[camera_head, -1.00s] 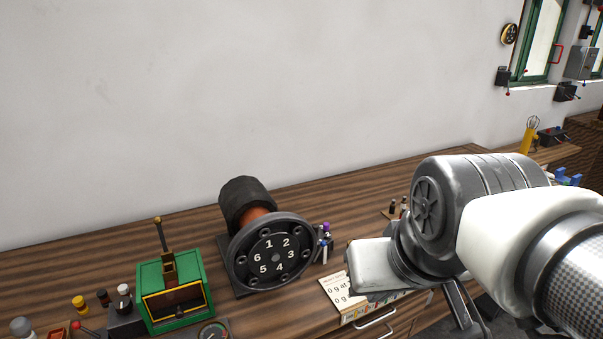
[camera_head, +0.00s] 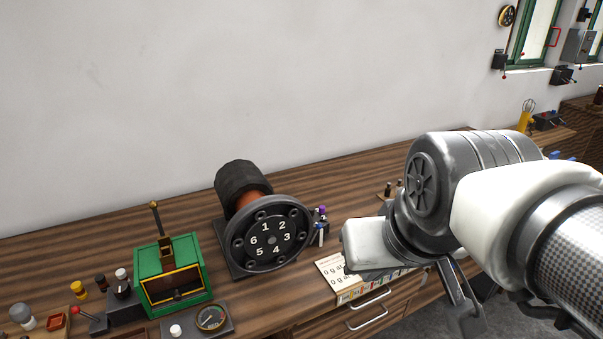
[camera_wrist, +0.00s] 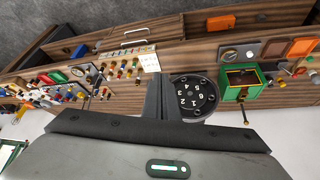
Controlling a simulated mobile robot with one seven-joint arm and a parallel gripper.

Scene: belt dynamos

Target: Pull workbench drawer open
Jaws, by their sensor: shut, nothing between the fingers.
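The wooden workbench (camera_head: 120,225) runs along the wall. Its front has drawers with pale bar handles: an upper handle (camera_head: 370,301) and a lower handle (camera_head: 367,319), left of my gripper (camera_head: 466,308) in the head view. A handle also shows in the wrist view (camera_wrist: 122,44), above and left of the fingers. My gripper (camera_wrist: 157,84) is shut and empty, apart from the handles. My arm hides part of the bench front on the right.
A numbered dynamo wheel (camera_head: 271,240), a green box (camera_head: 172,275) and a labelled card rack (camera_head: 345,278) stand on the bench. Small switches and a gauge (camera_head: 210,318) sit at the lower left. Floor (camera_head: 425,325) shows before the bench.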

